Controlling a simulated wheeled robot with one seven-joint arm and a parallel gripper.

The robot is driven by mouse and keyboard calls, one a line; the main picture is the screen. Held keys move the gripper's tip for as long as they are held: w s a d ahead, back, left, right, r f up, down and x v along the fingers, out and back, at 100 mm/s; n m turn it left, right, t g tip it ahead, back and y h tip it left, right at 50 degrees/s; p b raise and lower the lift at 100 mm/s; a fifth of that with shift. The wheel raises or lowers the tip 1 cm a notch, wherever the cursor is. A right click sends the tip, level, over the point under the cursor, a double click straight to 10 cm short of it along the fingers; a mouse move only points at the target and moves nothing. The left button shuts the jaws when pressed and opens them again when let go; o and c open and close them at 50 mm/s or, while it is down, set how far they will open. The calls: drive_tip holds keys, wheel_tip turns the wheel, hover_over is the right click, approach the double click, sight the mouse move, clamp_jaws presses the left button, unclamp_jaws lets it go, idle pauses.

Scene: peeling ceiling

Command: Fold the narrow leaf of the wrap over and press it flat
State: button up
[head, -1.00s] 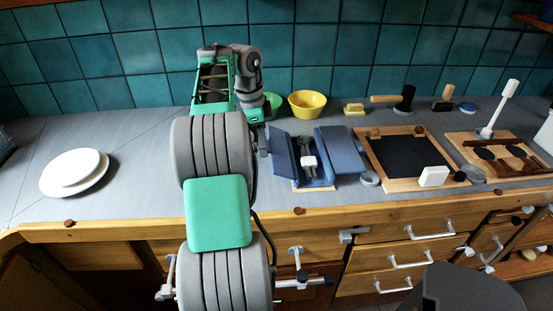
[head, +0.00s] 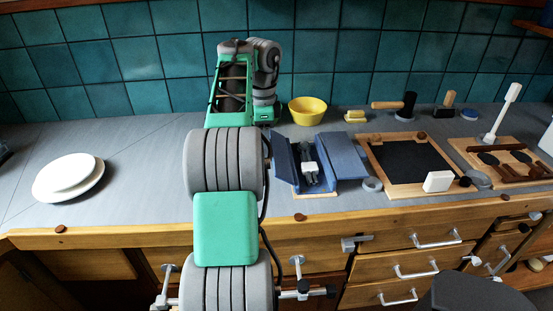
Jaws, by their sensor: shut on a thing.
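The blue wrap lies open on the counter right of my arm. Its narrow leaf (head: 284,162) is on the left and stands tilted up. Its wide leaf (head: 346,155) spreads to the right. Dark tools with a pale block (head: 310,168) lie in the middle between the leaves. My gripper (head: 268,151) shows only as a sliver at the outer edge of the narrow leaf. It seems shut on that leaf. My arm hides the rest of it, so the exact hold cannot be seen.
A yellow bowl (head: 307,110) stands behind the wrap. A tape roll (head: 372,184) sits just right of the wide leaf, before a framed black board (head: 408,158). White plates (head: 68,177) lie at left, with clear counter between them and my arm.

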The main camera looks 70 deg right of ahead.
drive_tip(key=shift+s+d+r+p, duration=0.2)
drive_tip(key=shift+s+r+p, duration=0.2)
drive_tip(key=shift+r+p, duration=0.25)
drive_tip(key=shift+s+d+r, duration=0.15)
drive_tip(key=shift+s, duration=0.15)
drive_tip(key=shift+r, duration=0.1)
drive_tip(key=shift+s+d+r+p, duration=0.2)
drive_tip(key=shift+s+r+p, duration=0.2)
drive_tip(key=shift+p, duration=0.15)
drive_tip(key=shift+s+d+r, duration=0.15)
drive_tip(key=shift+s+d, duration=0.05)
drive_tip(key=shift+s, duration=0.2)
drive_tip(key=shift+s+d+r+p, duration=0.3)
drive_tip(key=shift+s+d+p, duration=0.05)
drive_tip(key=shift+s+p, duration=0.3)
drive_tip(key=shift+s+d, duration=0.15)
drive_tip(key=shift+s, duration=0.15)
